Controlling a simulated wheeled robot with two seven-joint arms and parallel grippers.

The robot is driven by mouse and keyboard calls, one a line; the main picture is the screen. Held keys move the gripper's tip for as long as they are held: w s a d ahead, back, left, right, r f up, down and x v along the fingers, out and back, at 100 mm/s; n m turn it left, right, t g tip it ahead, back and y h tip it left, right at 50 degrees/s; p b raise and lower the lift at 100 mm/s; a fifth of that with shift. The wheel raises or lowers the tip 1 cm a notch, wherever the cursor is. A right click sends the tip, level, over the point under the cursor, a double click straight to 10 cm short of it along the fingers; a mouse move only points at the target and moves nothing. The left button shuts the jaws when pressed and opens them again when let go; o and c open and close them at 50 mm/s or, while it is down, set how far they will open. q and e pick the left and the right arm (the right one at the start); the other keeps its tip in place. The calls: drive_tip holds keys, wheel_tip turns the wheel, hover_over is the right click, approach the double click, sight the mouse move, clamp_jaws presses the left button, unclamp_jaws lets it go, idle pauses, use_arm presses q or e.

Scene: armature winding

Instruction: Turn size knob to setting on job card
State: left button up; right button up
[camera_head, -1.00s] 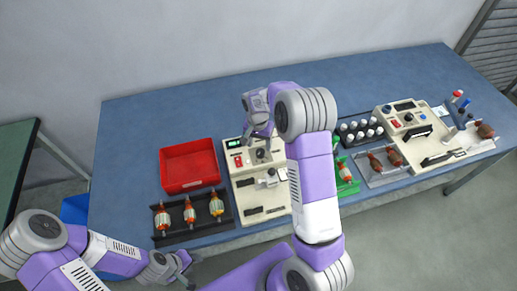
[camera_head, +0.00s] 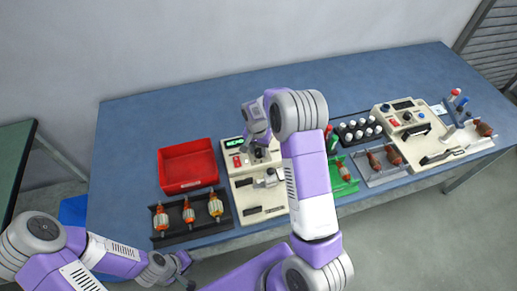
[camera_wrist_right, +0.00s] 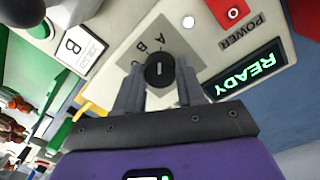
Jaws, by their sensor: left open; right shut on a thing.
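The size knob (camera_wrist_right: 159,70) is round and black with a white line, on a grey plate lettered around it, A and B among the letters. In the right wrist view my right gripper (camera_wrist_right: 160,88) has its fingers on either side of the knob and is shut on it. I cannot tell which letter the line marks. A white card (camera_wrist_right: 80,48) with a large B lies beside the plate. In the head view my right gripper (camera_head: 260,146) is at the top of the beige machine (camera_head: 243,189) and partly hides the knob. My left gripper (camera_head: 182,265) is open and empty at the front of the table.
A lit READY display (camera_wrist_right: 246,74) and a red button (camera_wrist_right: 233,13) are near the knob. A red bin (camera_head: 188,184) and a black tray (camera_head: 192,237) of armatures stand left of the machine. The blue table (camera_head: 130,120) is clear at the back left.

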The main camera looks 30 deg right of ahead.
sight(258, 152)
drive_tip(key=shift+n, duration=0.3)
drive_tip(key=n, duration=0.3)
drive_tip(key=shift+n+b, duration=0.3)
drive_tip(key=shift+b, duration=0.1)
drive_tip(key=shift+n, duration=2.2)
drive_tip(key=o, duration=1)
drive_tip(key=shift+o, duration=0.2)
drive_tip(key=shift+r, duration=0.1)
wheel_tip(258, 152, up, 8)
drive_tip(key=shift+a+f, duration=0.15)
drive_tip(key=shift+f, duration=0.1)
drive_tip(key=shift+r, duration=0.1)
